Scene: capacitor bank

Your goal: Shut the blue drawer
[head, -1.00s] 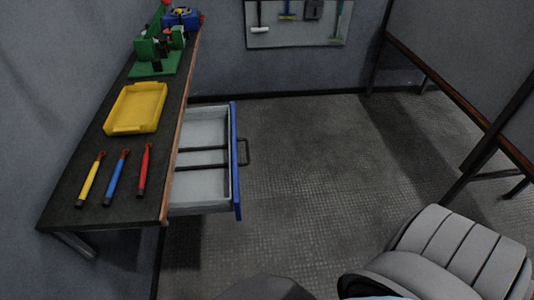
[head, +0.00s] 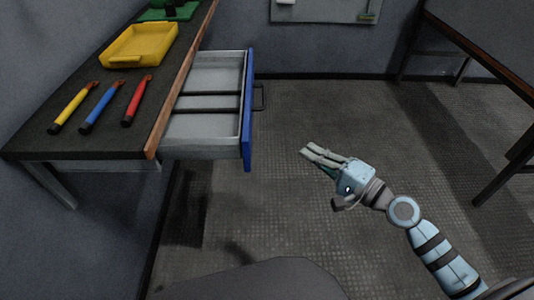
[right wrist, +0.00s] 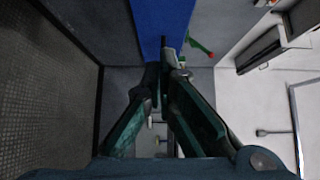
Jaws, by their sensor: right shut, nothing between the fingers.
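The blue drawer (head: 248,110) is pulled out of the dark workbench, its pale inside and dark dividers showing. In the right wrist view the shut fingers (right wrist: 165,65) point toward the blue drawer front (right wrist: 160,22). My left gripper is not in view.
On the workbench (head: 90,143) lie a yellow tray (head: 140,45) and yellow (head: 75,107), blue (head: 103,107) and red (head: 137,101) handled tools. A second table (head: 480,55) stands at the right. The floor between is clear.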

